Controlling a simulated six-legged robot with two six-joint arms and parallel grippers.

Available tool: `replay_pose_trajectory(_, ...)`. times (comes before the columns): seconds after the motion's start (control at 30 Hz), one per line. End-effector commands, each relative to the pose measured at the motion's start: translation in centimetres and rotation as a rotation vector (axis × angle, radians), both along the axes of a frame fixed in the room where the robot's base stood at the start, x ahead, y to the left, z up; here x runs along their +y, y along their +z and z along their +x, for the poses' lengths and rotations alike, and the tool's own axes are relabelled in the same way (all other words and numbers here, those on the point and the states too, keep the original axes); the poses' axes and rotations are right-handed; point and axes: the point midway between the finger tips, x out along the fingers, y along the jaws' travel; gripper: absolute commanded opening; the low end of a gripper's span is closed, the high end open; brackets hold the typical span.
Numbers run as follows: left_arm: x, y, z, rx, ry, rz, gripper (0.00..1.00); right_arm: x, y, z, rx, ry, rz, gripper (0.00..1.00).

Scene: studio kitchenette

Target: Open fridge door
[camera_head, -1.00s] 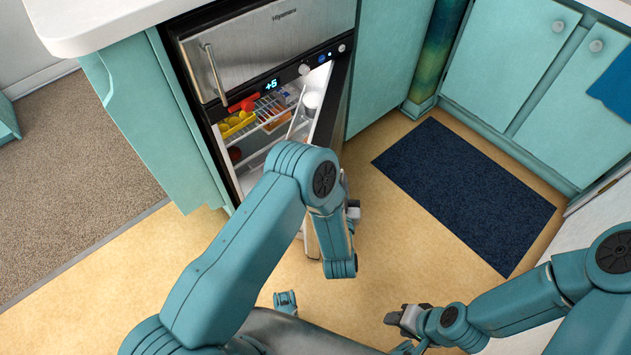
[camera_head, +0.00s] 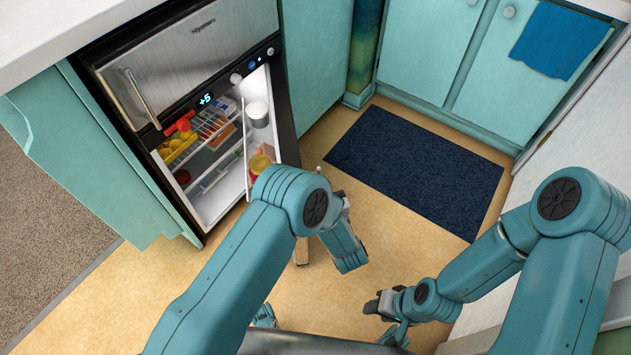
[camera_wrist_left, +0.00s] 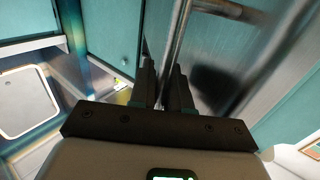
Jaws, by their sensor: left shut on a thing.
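The lower fridge door (camera_head: 288,120) stands open, swung out to the right, with its dark edge facing me. Its brushed metal outer face fills much of the left wrist view (camera_wrist_left: 225,65). The fridge inside (camera_head: 210,205) is lit and partly visible. My left gripper (camera_wrist_left: 166,75) is shut on the door's metal bar handle (camera_wrist_left: 176,42), which runs between its dark fingers. In the head view my left arm hides part of the door and most of the grip. My right gripper (camera_head: 372,303) is low over the floor, apart from the fridge; its jaw opening is unclear.
The closed upper compartment (camera_head: 195,55) has its own bar handle (camera_head: 140,97). Food sits on the wire shelf (camera_head: 212,130), and a white jar (camera_head: 257,113) is by the door. A dark blue mat (camera_head: 420,165) lies right of the door. Teal cabinets (camera_head: 425,45) stand behind it.

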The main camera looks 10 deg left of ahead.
Motion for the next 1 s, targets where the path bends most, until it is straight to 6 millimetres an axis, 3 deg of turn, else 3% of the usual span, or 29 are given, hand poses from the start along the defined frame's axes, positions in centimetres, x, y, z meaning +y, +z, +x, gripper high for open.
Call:
replay_pose_trajectory(0.03,0.2,0.3,0.3,-0.009,0.007,-0.003,0.0,0.0,0.0,0.0,0.0,0.0,0.0,0.43)
replay_pose_trajectory(0.07,0.2,0.3,0.3,-0.009,0.007,-0.004,0.2,0.0,0.0,0.0,0.0,0.0,0.0,0.43)
replay_pose_trajectory(0.1,0.2,0.3,0.3,-0.009,0.007,-0.003,0.23,0.0,0.0,0.0,0.0,0.0,0.0,0.43)
replay_pose_trajectory(0.67,0.6,0.1,-0.2,-0.001,-0.007,0.0,0.23,0.0,0.2,0.0,0.0,0.0,0.0,0.43)
replay_pose_trajectory(0.77,1.8,0.2,-0.6,0.002,-0.032,0.001,0.23,0.0,0.5,0.0,0.0,0.0,0.0,0.43)
replay_pose_trajectory(1.0,6.7,0.2,-2.4,0.003,-0.142,-0.001,0.23,0.0,1.3,0.0,0.0,0.0,0.0,0.43)
